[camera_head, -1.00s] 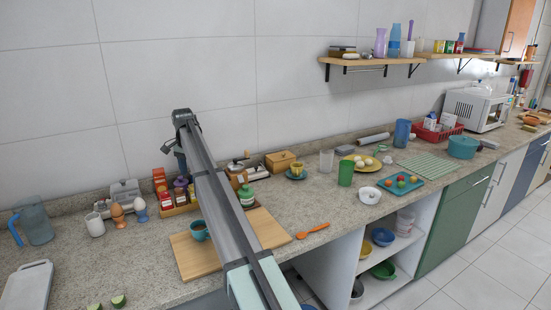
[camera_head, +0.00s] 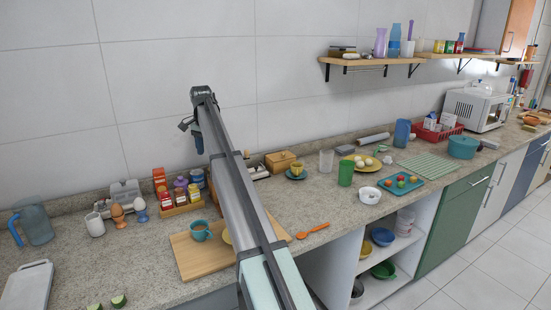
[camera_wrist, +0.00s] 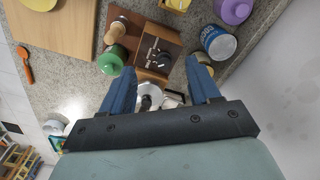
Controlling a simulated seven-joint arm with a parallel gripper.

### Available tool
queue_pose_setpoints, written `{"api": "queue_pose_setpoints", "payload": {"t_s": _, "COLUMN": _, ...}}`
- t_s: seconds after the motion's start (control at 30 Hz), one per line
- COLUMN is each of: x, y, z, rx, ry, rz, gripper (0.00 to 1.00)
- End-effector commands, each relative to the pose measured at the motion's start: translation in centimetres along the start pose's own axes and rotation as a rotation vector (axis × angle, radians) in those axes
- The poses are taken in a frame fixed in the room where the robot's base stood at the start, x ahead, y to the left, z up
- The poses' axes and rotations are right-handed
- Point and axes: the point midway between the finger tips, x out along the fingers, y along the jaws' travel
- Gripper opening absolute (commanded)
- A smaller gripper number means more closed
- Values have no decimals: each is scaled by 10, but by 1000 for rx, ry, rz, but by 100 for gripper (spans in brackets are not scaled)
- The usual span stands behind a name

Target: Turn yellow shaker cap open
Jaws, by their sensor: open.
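A small shaker with a yellow cap (camera_head: 194,189) stands with red and purple-capped shakers in the wooden spice rack (camera_head: 182,209) at the back of the counter. A yellow top, likely this cap, is cut by the upper edge of the wrist view (camera_wrist: 176,4), beside a purple cap (camera_wrist: 233,10). My gripper (camera_wrist: 153,66) is open and empty, apart from the yellow cap. In the head view my gripper (camera_head: 191,124) is above and slightly right of the rack, near the wall.
Below my fingers stand a brown grinder box (camera_wrist: 158,48), a green bottle (camera_wrist: 112,60) and a blue-labelled can (camera_wrist: 218,42). The tiled wall is close behind.

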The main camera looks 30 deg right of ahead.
Motion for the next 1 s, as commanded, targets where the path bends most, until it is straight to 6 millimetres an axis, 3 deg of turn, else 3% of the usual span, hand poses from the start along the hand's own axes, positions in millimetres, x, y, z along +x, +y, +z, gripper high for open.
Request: {"api": "queue_pose_setpoints", "payload": {"t_s": 1.0, "x": 32, "y": 123, "z": -105, "rx": 122, "ry": 53, "rz": -23, "gripper": 61}}
